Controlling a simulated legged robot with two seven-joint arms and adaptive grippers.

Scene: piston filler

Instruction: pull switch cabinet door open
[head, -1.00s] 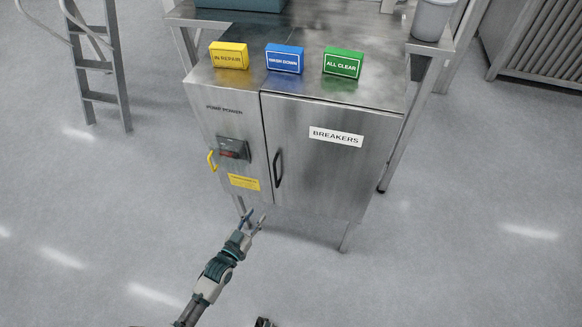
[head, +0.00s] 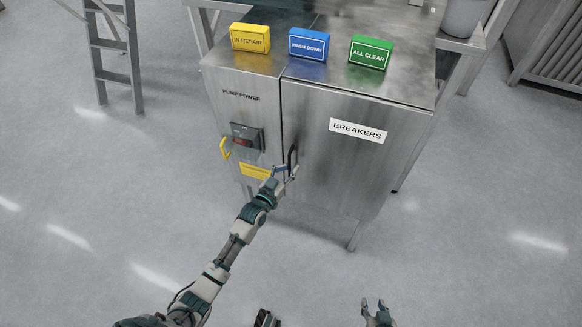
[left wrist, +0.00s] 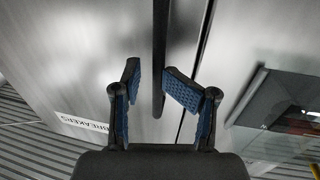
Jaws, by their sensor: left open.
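The steel switch cabinet has a right door (head: 345,165) labelled BREAKERS, and it is shut. Its dark vertical handle (head: 291,158) is at the door's left edge. My left gripper (head: 287,171) is at the handle's lower part. In the left wrist view the handle (left wrist: 160,60) stands between the two blue-padded fingers of my left gripper (left wrist: 158,85), which are open and apart around it. My right gripper (head: 375,308) shows at the bottom edge of the head view, its fingers apart, away from the cabinet.
The left panel has a red-and-dark switch (head: 246,136), a yellow handle (head: 225,149) and a yellow label (head: 255,171). Yellow (head: 250,38), blue (head: 308,44) and green (head: 371,52) sign blocks stand on top. A ladder (head: 115,50) is at left. The floor in front is clear.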

